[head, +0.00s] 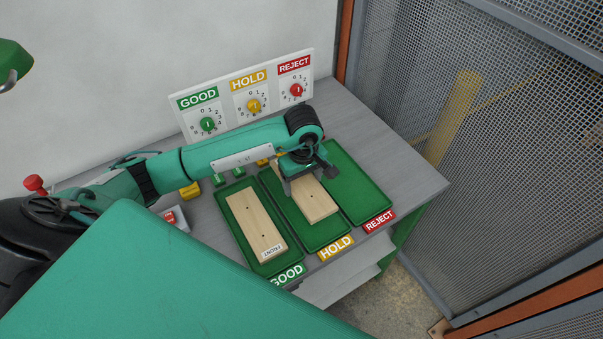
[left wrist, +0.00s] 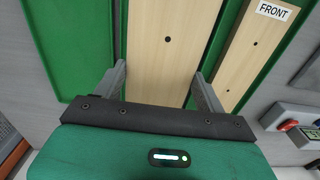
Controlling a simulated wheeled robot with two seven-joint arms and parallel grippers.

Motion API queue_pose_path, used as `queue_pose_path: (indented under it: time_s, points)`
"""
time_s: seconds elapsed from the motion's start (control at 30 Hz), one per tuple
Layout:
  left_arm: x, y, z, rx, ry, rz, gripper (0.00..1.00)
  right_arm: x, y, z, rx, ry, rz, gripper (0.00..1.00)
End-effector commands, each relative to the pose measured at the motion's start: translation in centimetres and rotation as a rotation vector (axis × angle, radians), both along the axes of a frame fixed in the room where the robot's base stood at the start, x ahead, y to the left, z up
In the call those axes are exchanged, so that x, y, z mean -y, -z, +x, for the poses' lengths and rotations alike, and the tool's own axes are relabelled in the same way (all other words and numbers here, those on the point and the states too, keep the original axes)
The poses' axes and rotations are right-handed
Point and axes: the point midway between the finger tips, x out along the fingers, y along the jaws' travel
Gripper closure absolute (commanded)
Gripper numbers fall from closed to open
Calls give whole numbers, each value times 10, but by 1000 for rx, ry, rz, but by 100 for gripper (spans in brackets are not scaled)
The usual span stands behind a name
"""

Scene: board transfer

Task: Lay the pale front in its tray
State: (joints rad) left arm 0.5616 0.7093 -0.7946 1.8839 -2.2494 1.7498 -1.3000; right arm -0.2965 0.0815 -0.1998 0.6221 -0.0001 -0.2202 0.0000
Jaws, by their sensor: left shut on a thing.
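A pale wooden board (head: 254,222) with a white FRONT label lies in the green GOOD tray (head: 278,267); it also shows at the right of the left wrist view (left wrist: 255,48). A second pale board (head: 320,208) is at the green HOLD tray (head: 316,243), lengthwise with it. My left gripper (head: 303,182) is above the HOLD tray and shut on this second board, one finger at each long side in the left wrist view (left wrist: 160,78). The gripper and forearm hide its far end. I cannot tell whether it touches the tray floor. My right gripper is out of view.
The green REJECT tray (head: 362,195) at the right looks empty. A panel (head: 252,86) with three dials stands behind the trays. A red button box (head: 172,217) and yellow block (head: 190,191) sit at the left. Mesh fencing (head: 490,110) bounds the right side.

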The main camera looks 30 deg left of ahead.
Motion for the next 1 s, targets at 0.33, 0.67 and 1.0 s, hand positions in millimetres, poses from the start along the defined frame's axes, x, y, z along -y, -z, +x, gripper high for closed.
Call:
queue_pose_path:
  time_s: [0.33, 0.67, 1.0]
  points:
    - [-1, 32, 0, -2, -14, 0, 55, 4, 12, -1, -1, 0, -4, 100]
    - [-1, 59, 0, -1, -12, 1, 55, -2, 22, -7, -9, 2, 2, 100]
    - [-1, 62, 0, 1, -11, 1, 55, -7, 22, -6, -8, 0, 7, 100]
